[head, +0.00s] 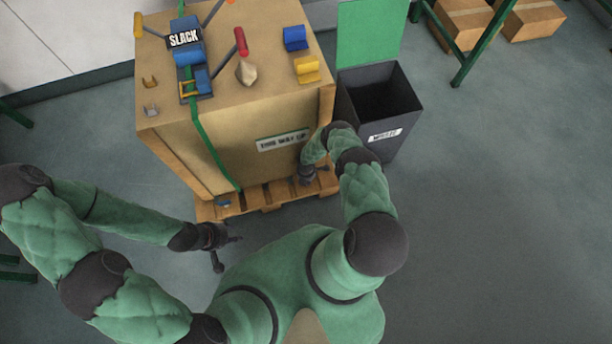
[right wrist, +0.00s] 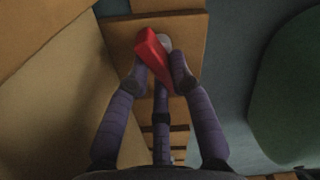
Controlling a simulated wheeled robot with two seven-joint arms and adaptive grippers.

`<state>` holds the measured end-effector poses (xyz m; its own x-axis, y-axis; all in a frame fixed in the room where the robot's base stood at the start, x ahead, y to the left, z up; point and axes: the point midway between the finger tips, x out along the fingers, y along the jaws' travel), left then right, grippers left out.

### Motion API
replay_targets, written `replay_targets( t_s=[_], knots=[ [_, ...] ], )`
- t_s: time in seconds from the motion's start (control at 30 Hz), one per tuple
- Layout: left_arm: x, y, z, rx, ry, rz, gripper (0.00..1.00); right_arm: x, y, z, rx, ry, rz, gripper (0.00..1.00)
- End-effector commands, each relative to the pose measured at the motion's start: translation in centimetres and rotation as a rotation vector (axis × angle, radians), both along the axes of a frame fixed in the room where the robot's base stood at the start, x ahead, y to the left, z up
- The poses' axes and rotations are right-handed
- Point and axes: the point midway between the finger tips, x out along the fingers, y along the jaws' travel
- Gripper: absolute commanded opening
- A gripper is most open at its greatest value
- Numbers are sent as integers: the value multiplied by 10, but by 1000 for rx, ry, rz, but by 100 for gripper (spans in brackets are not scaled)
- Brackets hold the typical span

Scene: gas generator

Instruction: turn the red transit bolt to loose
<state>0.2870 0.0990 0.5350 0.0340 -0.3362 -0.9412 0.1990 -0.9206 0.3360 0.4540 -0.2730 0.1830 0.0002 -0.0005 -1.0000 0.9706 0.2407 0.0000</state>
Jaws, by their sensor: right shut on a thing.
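The red transit bolt (right wrist: 153,58) shows in the right wrist view as a red bar lying at a slant near a pale round piece, close to the wooden pallet. My right gripper (right wrist: 160,76) is shut on the bolt, with a dark finger on each side of it. In the head view my right gripper (head: 308,176) is low at the front right corner of the crate, and the bolt is hidden there. My left gripper (head: 228,250) is open and empty, in front of the pallet's left end, with its fingers spread.
The large tan crate (head: 170,150) stands on a wooden pallet (head: 262,200). On its top are a strap ratchet with a SLACK sign (head: 184,40), a red-handled tool (head: 241,42), and blue and yellow blocks. A dark waste bin (head: 352,98) stands right of the crate. Floor at the right is clear.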

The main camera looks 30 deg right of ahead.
Motion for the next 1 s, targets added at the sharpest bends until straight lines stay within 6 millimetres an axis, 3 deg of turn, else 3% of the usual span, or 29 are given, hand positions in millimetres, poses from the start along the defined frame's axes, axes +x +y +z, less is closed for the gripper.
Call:
replay_targets(
  t_s=[0.5,1.0],
  knots=[
    [0,0,0,0,0,0,40,-3,1,0,1,-1,395,0],
    [0,0,0,0,0,0,40,-4,1,-1,1,0,508,0]
  ],
)
